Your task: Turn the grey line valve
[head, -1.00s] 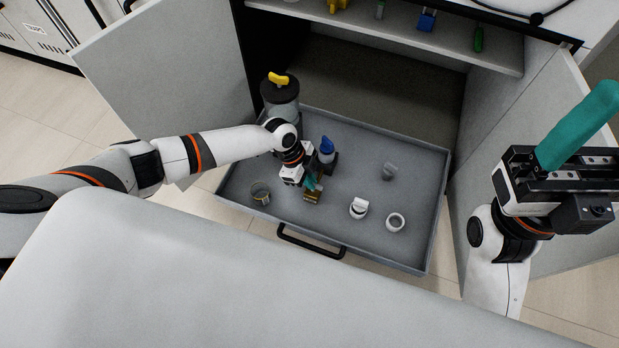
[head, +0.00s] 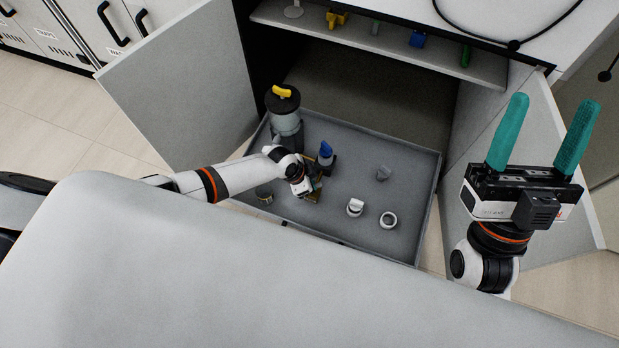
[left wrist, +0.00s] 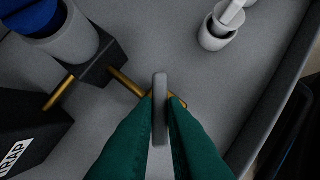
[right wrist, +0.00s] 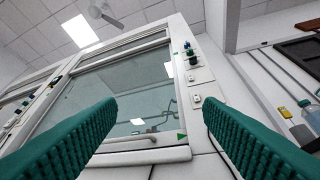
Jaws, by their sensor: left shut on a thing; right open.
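The grey line valve shows in the left wrist view as a flat grey handle (left wrist: 160,98) on a thin brass pipe (left wrist: 125,82). My left gripper (left wrist: 161,108) is shut on this handle, one teal finger on each side of it. In the head view the left gripper (head: 312,188) is low over the pull-out tray (head: 350,232), and its own wrist hides most of the valve. My right gripper (head: 540,140) is open and empty, raised at the right, away from the tray. The right wrist view shows its two fingers far apart.
A blue-topped part (head: 326,152) stands close behind the left gripper. A canister with a yellow handle (head: 283,92) stands at the tray's back left. Cabinet doors stand open on both sides.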

